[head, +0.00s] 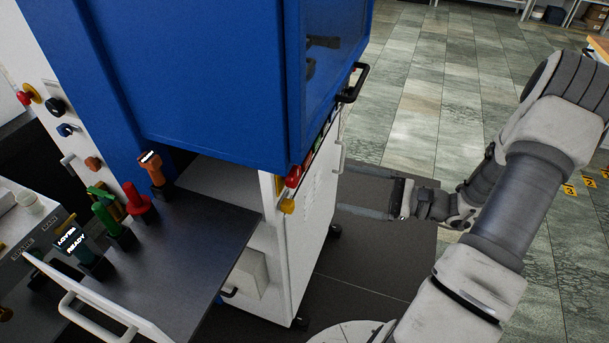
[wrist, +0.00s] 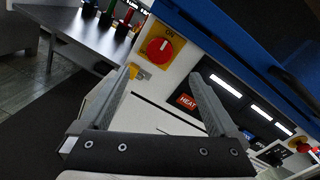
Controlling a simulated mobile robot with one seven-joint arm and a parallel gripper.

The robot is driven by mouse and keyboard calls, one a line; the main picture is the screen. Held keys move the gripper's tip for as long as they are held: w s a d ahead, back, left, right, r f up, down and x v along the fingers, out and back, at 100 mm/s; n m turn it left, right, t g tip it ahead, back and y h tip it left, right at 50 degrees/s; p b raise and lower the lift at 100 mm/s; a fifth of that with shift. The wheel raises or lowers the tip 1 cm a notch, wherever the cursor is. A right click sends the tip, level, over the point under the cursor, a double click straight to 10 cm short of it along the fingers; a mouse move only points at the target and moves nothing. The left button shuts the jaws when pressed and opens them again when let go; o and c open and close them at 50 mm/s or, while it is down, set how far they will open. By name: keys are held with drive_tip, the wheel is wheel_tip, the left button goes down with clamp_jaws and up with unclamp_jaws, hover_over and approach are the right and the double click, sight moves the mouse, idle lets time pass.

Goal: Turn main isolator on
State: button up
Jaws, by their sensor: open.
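The main isolator appears in the wrist view as a red rotary knob (wrist: 160,50) on a yellow plate with an ON label above it. A short white mark shows on the knob; I cannot tell its exact setting. In the head view, a red knob (head: 293,176) at the press's front corner looks like the same switch, seen edge-on. My gripper (wrist: 164,78) is open and empty, its two fingers spread wide. The knob lies beyond the fingertips, between their directions, and nothing touches it. In the head view, my gripper (head: 341,191) is right of the press corner.
A blue and white press (head: 215,85) fills the middle, with a black handle (head: 354,83) protruding. A HEAT button (wrist: 188,101) and lit strips are right of the isolator. A dark bench (head: 190,235) with coloured-handled tools stands left.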

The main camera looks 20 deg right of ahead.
sight(298, 176)
drive_tip(key=p+x, duration=0.1)
drive_tip(key=x, duration=1)
drive_tip(key=shift+a, duration=0.25)
drive_tip(key=c, duration=1.4)
